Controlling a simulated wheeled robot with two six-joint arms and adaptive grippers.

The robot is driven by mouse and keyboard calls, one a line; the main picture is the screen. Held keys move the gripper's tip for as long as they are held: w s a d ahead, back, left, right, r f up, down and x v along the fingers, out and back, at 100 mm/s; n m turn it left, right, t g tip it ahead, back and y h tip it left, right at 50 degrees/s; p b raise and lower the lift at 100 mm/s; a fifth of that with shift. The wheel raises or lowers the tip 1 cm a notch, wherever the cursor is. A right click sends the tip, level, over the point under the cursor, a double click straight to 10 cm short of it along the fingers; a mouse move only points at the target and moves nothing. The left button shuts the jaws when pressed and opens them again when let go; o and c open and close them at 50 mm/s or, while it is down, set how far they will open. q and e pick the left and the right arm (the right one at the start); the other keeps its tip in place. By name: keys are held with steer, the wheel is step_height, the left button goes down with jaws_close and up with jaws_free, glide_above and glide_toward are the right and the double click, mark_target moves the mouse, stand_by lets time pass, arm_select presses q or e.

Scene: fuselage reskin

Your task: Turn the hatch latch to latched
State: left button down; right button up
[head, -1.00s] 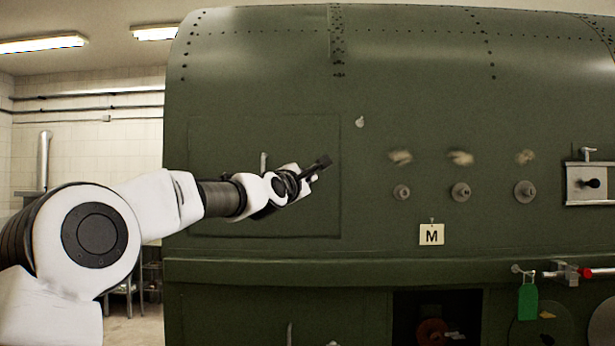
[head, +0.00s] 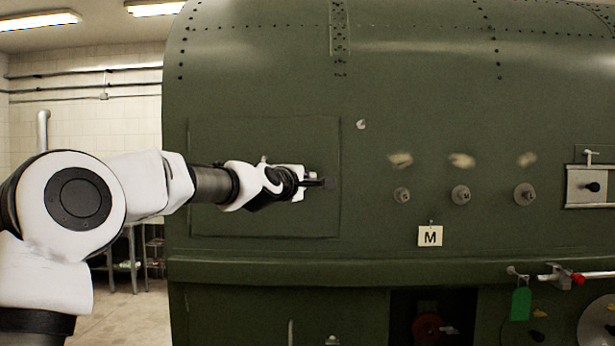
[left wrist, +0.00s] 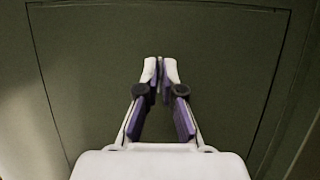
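The hatch is a square green panel (head: 240,140) outlined on the fuselage side; it also fills most of the left wrist view (left wrist: 90,70). My left gripper (head: 327,183) is in front of the hatch near its right edge, pointing right in the head view. In the left wrist view its fingertips (left wrist: 160,66) are together, with the hatch surface behind them. I see nothing clearly held between them. A small upright light piece shows just above my left wrist (head: 263,159). I cannot make out the hatch latch for certain; the gripper and wrist hide part of the panel. My right gripper is out of view.
Several round grey fittings (head: 461,195) and an M card (head: 430,236) are right of the hatch. A pale plate with a dark knob (head: 592,187) is at the far right. A ledge (head: 300,271) runs below, with a green tag (head: 521,304) and a dark opening.

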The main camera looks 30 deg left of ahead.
arm_select(q)
steer(key=c, duration=1.3)
jaws_free()
steer(key=shift+c, duration=0.2)
